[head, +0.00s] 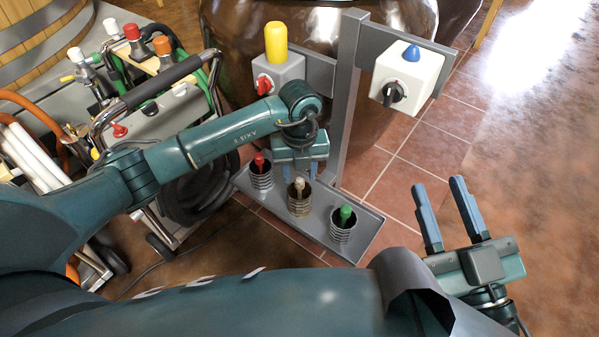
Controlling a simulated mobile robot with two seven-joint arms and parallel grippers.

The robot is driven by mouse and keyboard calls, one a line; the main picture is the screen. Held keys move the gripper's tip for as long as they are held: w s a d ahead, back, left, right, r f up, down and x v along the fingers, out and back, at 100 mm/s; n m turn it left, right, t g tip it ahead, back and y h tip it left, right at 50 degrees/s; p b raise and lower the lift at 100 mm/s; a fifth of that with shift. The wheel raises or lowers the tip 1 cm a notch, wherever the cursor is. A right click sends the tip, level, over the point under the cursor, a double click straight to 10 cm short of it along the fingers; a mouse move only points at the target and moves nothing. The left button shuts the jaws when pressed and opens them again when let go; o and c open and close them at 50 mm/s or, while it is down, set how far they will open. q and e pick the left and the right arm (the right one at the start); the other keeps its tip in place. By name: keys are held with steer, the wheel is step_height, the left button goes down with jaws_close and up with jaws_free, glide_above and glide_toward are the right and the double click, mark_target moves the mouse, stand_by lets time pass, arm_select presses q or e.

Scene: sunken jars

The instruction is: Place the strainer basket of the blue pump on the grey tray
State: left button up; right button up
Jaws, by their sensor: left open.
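A narrow grey tray (273,207) lies low in the middle. Three ribbed metal cups stand on it: one with a red knob (261,178), one with a cream knob (299,205) and one with a green knob (343,229). I cannot tell whether these are strainer baskets. A white box with a blue dome (409,70) and a black rotary switch is on the grey post; no blue pump can be made out for sure. My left gripper (299,177) is open, pointing down just above the cream-knobbed cup. My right gripper (438,187) is open and empty, right of the tray.
A grey upright post (347,100) rises behind the tray, with a yellow-topped box (277,70) on its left arm. A brown rounded vessel (230,40) stands behind. A cart (160,110) with hoses and coloured caps crowds the left. Tiled floor at right is clear.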

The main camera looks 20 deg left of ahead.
arm_select(q)
step_height(320, 180, up, 3)
steer(key=shift+f+p, duration=0.1)
steer(key=shift+p, duration=0.3)
step_height(320, 180, up, 8)
steer(key=p, duration=0.2)
steer(key=shift+p, duration=0.4)
arm_select(e)
steer(key=shift+s+d+f+g+h, duration=0.15)
steer(key=shift+d+f+g+h, duration=0.05)
steer(key=shift+f+h, duration=0.2)
steer(key=shift+s+d+f+g+h, duration=0.15)
steer(key=shift+f+g+h, duration=0.05)
steer(key=shift+f+h, duration=0.2)
arm_select(q)
steer(key=shift+f, duration=0.1)
